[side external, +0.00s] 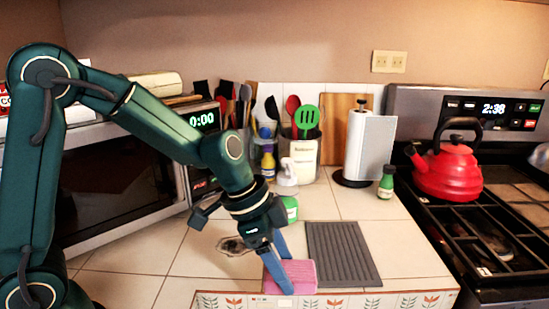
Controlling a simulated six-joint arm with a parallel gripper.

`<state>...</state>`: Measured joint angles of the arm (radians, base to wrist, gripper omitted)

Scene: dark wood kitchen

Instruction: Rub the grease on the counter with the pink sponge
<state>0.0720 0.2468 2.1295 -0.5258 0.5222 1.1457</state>
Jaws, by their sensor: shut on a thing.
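The pink sponge (304,274) is at the front edge of the tiled counter, below and to the right of the grease. My gripper (282,266) points down and is shut on the sponge, with its blue fingers on it. Whether the sponge touches the counter is hard to tell from this angle. The grease (235,246) is a dark, irregular patch on the tiles, left of my gripper and apart from the sponge.
A dark grey ridged mat (341,253) lies just right of the sponge. A green-labelled container (290,208) stands behind my gripper. A microwave (125,185) is at left, a paper towel holder (368,148) behind, and a stove with a red kettle (449,172) at right.

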